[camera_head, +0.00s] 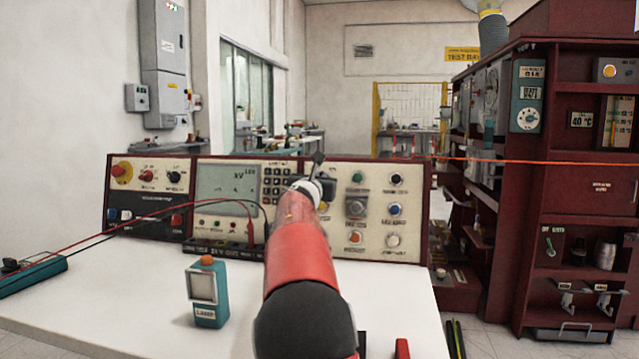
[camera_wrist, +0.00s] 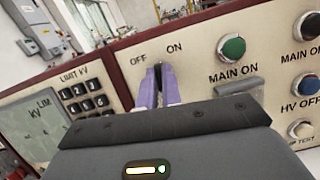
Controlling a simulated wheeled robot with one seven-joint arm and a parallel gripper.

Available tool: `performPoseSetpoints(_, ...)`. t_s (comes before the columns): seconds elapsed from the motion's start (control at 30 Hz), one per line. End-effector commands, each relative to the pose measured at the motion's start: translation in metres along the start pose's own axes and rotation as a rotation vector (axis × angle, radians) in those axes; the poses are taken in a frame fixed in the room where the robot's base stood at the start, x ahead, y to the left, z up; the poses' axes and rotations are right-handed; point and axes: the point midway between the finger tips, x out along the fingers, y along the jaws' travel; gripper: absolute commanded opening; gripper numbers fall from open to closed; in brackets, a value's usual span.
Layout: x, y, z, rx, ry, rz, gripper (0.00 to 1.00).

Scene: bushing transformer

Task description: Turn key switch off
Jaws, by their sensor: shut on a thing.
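The key switch (camera_wrist: 158,70) is on the panel below the "OFF" and "ON" labels in the wrist view. Only a small dark part of it shows between my fingertips. My gripper (camera_wrist: 160,72) has its two purple fingers close together, shut on the key. Which label the key points to is hard to tell. In the head view my gripper (camera_head: 318,160) is at the control panel (camera_head: 413,170), and my arm hides the key switch there.
A green "MAIN ON" button (camera_wrist: 232,47) and a blue "HV OFF" button (camera_wrist: 306,86) sit right of the key. A keypad (camera_wrist: 88,105) is to its left. A teal device with an orange top (camera_head: 206,292) stands on the white table (camera_head: 120,310), with red and black leads nearby.

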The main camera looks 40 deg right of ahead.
Motion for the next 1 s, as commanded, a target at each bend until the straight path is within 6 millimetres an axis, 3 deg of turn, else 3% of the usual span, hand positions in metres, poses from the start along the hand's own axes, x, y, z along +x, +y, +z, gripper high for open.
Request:
performPoseSetpoints(0.6, 0.0003, -0.0028, 0.0004, -0.545, 0.001, 0.186, 0.00)
performPoseSetpoints(1.0, 0.0005, -0.0029, 0.0013, -0.781, 0.000, 0.267, 0.00)
